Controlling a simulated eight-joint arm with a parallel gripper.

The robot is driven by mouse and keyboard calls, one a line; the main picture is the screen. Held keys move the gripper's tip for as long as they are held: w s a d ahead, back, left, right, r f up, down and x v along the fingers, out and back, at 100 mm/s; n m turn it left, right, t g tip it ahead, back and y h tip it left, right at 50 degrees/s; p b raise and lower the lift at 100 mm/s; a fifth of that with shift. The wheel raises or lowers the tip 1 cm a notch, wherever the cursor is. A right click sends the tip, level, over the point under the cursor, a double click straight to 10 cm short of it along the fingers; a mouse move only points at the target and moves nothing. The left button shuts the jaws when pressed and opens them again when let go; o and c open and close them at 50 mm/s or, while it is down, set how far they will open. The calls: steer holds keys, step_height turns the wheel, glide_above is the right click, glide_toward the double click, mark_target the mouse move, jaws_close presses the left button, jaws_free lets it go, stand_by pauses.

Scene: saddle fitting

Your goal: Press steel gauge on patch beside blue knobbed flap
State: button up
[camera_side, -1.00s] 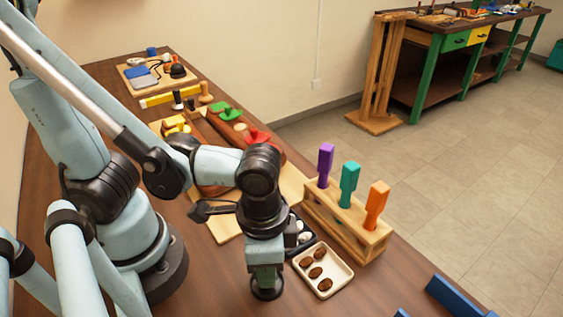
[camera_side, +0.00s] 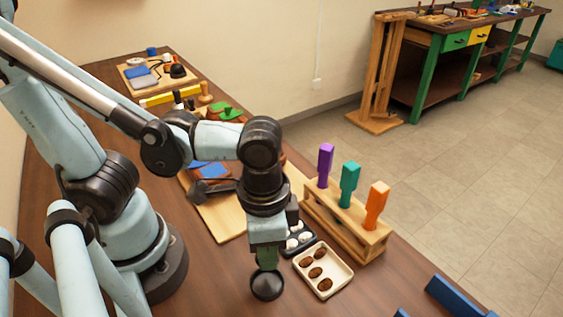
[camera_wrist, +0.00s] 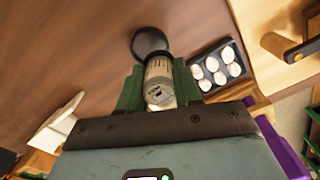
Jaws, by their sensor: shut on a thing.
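My gripper (camera_side: 267,257) is shut on the steel gauge, above the dark wooden table near its front. In the wrist view, the gauge's steel body (camera_wrist: 160,82) sits between my green fingers and its round black end (camera_wrist: 150,43) points away. That black end (camera_side: 267,286) hangs below my fingers in the side view. A blue flat piece (camera_side: 213,170) lies on brown parts at the board (camera_side: 222,218), left of my wrist; I cannot tell whether it has a knob. A green knobbed flap (camera_side: 228,113) shows farther back. My arm hides much of this work.
A cream tray with brown oval pieces (camera_side: 341,278) and a black tray with white pieces (camera_wrist: 218,68) stand right of my gripper. Behind them is a wooden rack (camera_side: 372,243) with purple, teal and orange handles. Bare table lies left of my gripper.

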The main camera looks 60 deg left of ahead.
steer(key=a+r+n, duration=0.1)
steer(key=a+n, duration=0.2)
steer(key=a, duration=0.4)
steer(key=w+a+r+n, duration=0.1)
steer(key=a+r+n, duration=0.1)
steer(key=a, duration=0.6)
steer(key=w+a+r+n, duration=0.1)
steer(key=a+r+n, duration=0.1)
steer(key=a+n, duration=0.3)
steer(key=shift+w+a+r, duration=0.1)
steer(key=shift+a, duration=1.45)
steer(key=shift+s+a+r+n, duration=0.15)
steer(key=shift+s+a+n, duration=0.2)
steer(key=shift+a, duration=0.2)
steer(key=shift+f, duration=1.35)
